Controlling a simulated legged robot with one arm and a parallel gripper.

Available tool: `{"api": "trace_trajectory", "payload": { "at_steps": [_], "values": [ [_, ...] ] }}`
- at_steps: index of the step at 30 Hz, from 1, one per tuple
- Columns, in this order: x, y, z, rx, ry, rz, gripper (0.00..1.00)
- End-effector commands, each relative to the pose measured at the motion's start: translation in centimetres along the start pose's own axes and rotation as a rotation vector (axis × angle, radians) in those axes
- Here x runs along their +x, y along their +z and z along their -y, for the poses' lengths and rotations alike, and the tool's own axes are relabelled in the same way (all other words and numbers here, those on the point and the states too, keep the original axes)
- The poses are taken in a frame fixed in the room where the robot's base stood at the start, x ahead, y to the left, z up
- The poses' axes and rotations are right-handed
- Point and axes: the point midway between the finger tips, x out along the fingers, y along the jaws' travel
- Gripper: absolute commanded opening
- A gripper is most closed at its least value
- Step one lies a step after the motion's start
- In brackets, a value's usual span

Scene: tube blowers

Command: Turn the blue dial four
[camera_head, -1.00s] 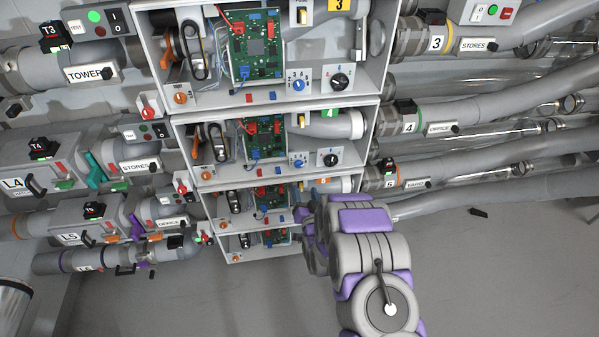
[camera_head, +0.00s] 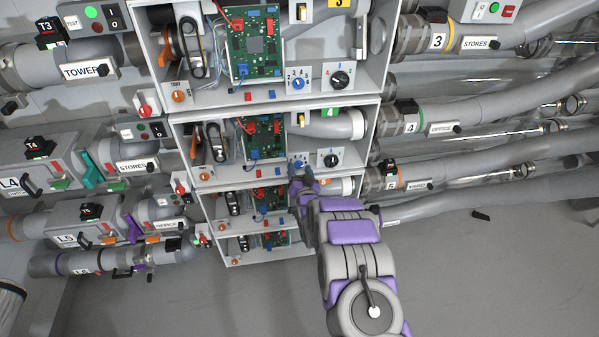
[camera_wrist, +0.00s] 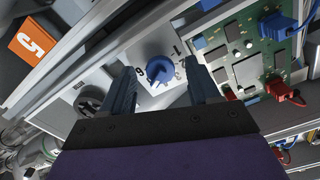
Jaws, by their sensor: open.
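The blue dial (camera_head: 299,163) is on the white panel of the unit with the green 4 label, partly hidden by my gripper in the head view. In the wrist view the blue dial (camera_wrist: 160,69) shows clearly with numbers around it. My gripper (camera_head: 301,172) is just in front of it. In the wrist view its two dark fingers stand apart, one on each side of the dial, and contact cannot be told. Another blue dial (camera_head: 299,84) is on the unit above.
A black dial (camera_head: 332,159) sits right of the blue dial on the same panel. A circuit board (camera_head: 262,138) with red and blue connectors is to the left. Further units are below.

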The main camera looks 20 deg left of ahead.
Motion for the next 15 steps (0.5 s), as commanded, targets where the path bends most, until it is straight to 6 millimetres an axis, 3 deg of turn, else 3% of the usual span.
{"api": "trace_trajectory", "payload": {
  "at_steps": [8, 15],
  "values": [
    [0.06, -0.01, 0.00, 0.000, 0.000, 0.000, 0.60],
    [0.06, 0.00, -0.01, 0.000, 0.000, 0.000, 0.37]
  ]
}}
